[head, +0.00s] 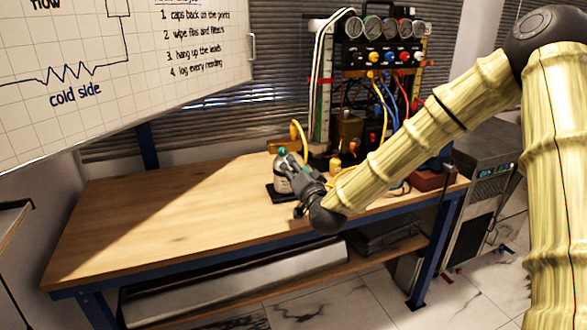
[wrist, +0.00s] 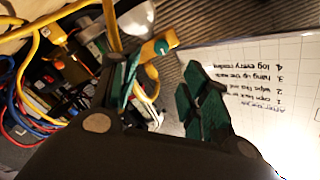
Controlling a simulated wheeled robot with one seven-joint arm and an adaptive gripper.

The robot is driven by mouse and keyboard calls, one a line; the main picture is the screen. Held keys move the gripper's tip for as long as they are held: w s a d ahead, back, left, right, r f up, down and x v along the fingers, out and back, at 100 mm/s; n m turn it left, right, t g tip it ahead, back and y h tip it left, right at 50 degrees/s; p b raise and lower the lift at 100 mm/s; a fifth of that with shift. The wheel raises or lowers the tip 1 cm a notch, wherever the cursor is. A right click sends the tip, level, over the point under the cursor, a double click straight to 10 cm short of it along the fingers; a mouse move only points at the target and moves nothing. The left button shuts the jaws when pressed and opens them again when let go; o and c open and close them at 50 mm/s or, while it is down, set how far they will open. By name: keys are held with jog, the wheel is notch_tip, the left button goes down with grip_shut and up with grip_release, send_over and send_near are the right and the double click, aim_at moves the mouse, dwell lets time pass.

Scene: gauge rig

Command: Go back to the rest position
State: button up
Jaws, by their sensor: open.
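My gripper (head: 284,154) is over the wooden bench, at the end of my arm reaching in from the right. In the wrist view my gripper (wrist: 163,85) shows two dark green fingers spread apart, with nothing clearly held between them. A yellow hose end (wrist: 158,47) shows beyond the fingers in that view; I cannot tell its distance. In the head view a small grey canister (head: 283,180) stands on a dark pad right beside the gripper, partly hidden by it. I cannot tell whether they touch.
The wooden bench (head: 150,215) is clear on its left. The gauge rig (head: 378,60), with several gauges and coloured hoses, stands at the back right behind my arm. A whiteboard (head: 120,75) hangs at upper left. A grey machine (head: 490,165) stands right of the bench.

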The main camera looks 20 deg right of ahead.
dwell(0.3)
jog(key=s+a+f+n+g, duration=0.1)
jog(key=s+f, duration=0.1)
jog(key=f, duration=0.3)
jog(key=s+a+f+n+g+y+p, duration=0.1)
jog(key=s+a+f+g, duration=0.1)
jog(key=f, duration=0.4)
jog(key=s+a+f+g+p, duration=0.1)
jog(key=s+f, duration=0.2)
jog(key=f, duration=0.3)
jog(key=shift+s+a+n+g+y, duration=0.1)
jog(key=shift+a+n+g+y, duration=0.2)
jog(key=shift+n, duration=0.1)
jog(key=s+a+f+n+g+p, duration=0.15)
jog(key=s+f+g, duration=0.25)
jog(key=s+f, duration=0.8)
jog(key=s+f+n+g+p, duration=0.2)
jog(key=s+f+g, duration=0.3)
jog(key=s+f, duration=0.6)
jog(key=s+d+f+n+g+h+p, duration=0.1)
jog(key=s+g, duration=0.3)
jog(key=s, duration=1.7)
jog(key=shift+s+d+f+n, duration=0.15)
jog(key=shift+d+f+n, duration=0.05)
jog(key=shift+f+n, duration=0.55)
